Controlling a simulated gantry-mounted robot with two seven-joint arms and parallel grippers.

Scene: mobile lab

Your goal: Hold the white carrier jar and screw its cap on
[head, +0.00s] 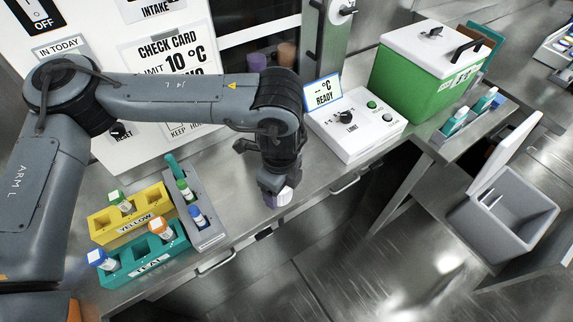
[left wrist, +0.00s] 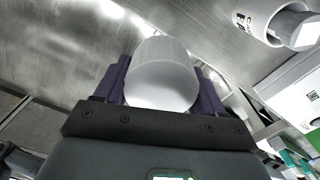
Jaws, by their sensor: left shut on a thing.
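My left gripper (head: 277,190) points down above the front edge of the steel counter, and it is shut. Between its purple fingers in the left wrist view (left wrist: 164,88) is a plain white round piece (left wrist: 165,70), which looks like the cap. The white piece also shows just below the fingers in the head view (head: 286,196). A white cylinder (left wrist: 262,18) with dark lettering is at the upper right of the left wrist view, apart from the held piece. It may be the carrier jar; the lettering is only partly readable. My right gripper is not in view.
A yellow rack (head: 134,222), a teal rack (head: 130,262) and a grey rack (head: 206,237) hold vials on the counter at left. A white control box (head: 352,140) and a green cooler (head: 408,84) stand to the right. An open grey bin (head: 505,215) is at far right.

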